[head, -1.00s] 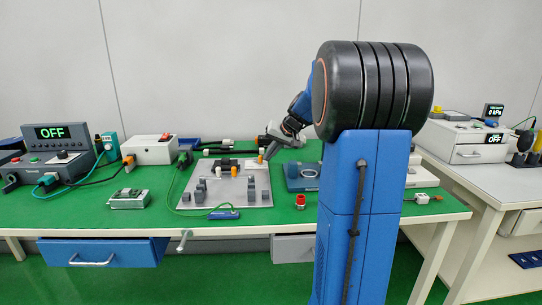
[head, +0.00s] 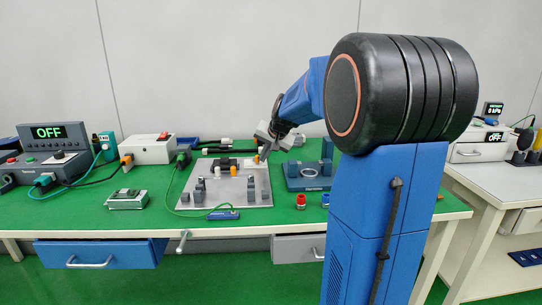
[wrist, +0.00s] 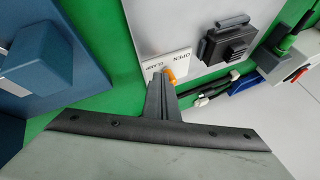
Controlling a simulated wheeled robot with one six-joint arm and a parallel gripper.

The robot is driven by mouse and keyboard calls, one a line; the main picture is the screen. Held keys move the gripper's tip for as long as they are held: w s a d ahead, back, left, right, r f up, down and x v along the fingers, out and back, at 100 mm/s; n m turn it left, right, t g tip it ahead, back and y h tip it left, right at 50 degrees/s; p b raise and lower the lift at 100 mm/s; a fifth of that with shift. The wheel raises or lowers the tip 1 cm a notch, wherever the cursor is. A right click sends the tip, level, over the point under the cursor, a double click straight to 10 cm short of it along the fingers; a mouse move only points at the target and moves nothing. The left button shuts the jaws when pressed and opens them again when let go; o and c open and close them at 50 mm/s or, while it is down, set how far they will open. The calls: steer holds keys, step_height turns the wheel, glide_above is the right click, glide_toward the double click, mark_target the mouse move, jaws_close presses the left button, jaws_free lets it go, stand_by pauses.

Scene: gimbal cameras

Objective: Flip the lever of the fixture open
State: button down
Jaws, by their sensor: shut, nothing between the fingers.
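The fixture is a light grey plate (head: 258,190) on the green bench, with grey posts, a black block (head: 224,163) and a white label at its back right. My gripper (head: 261,151) is shut and empty, close beside this orange end. I cannot tell whether they touch. The fingers (wrist: 160,88) hide part of the lever and label.
A blue fixture (head: 308,184) with upright blocks stands right of the plate. A red cap (head: 301,201) and a blue cap (head: 325,200) are in front of it. Black cables lie behind the plate. A white box (head: 148,150) stands at the back left.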

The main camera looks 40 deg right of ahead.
steer(key=shift+a+m, duration=0.3)
steer(key=shift+w+a, duration=0.15)
steer(key=shift+a, duration=0.35)
steer(key=shift+w+a, duration=0.15)
steer(key=shift+a, duration=0.35)
steer(key=shift+d, duration=0.1)
steer(key=shift+s+a, duration=0.3)
steer(key=shift+a, duration=0.5)
